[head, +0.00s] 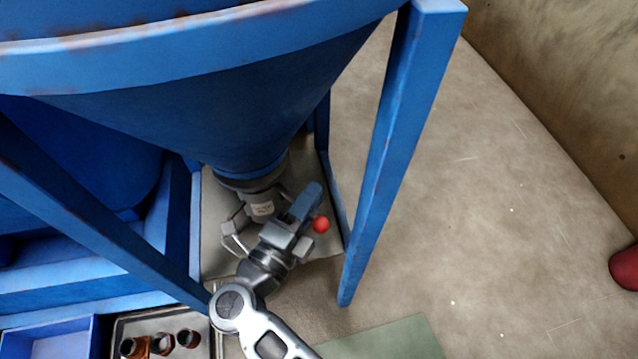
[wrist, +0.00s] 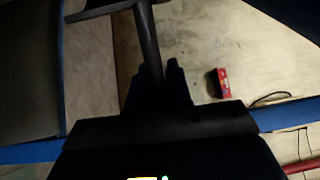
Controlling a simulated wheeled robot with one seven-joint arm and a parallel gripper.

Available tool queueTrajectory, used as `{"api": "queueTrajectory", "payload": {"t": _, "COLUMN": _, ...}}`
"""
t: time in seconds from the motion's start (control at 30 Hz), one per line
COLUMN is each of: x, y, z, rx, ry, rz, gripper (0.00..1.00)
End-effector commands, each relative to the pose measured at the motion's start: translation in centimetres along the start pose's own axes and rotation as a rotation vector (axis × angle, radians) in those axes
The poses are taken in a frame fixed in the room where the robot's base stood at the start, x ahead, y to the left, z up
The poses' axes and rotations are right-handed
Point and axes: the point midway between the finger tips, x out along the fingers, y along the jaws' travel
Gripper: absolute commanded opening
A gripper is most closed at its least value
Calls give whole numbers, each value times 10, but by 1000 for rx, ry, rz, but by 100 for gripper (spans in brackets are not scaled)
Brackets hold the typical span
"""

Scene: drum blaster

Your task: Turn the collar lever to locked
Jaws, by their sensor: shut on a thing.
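The collar (head: 262,205) is a grey fitting with a pale label under the blue cone, with bent metal handles at its left. My gripper (head: 303,205) is to the right of the collar, below the cone. A red ball knob (head: 320,224) shows just right of the fingers, apparently the end of the collar lever. In the wrist view a dark rod, the lever (wrist: 148,45), runs from the top down between my gripper's fingers (wrist: 155,82), which are shut on it. The lever's grasped part is hidden in the head view, and I cannot read any locked mark.
The blue hopper (head: 230,125) hangs above, with a blue leg (head: 390,150) right of my gripper. A blue bin (head: 65,345) and a tray (head: 122,325) with brown rings are at lower left. A red box (wrist: 218,83) lies on the floor.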

Motion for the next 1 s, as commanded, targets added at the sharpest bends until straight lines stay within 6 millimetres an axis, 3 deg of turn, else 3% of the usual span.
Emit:
{"api": "queueTrajectory", "payload": {"t": 0.4, "x": -35, "y": 1, "z": 11, "rx": -15, "ry": 253, "rz": 5, "gripper": 0}}
{"api": "queueTrajectory", "payload": {"t": 1.0, "x": -43, "y": -2, "z": 13, "rx": -21, "ry": 318, "rz": 7, "gripper": 0}}
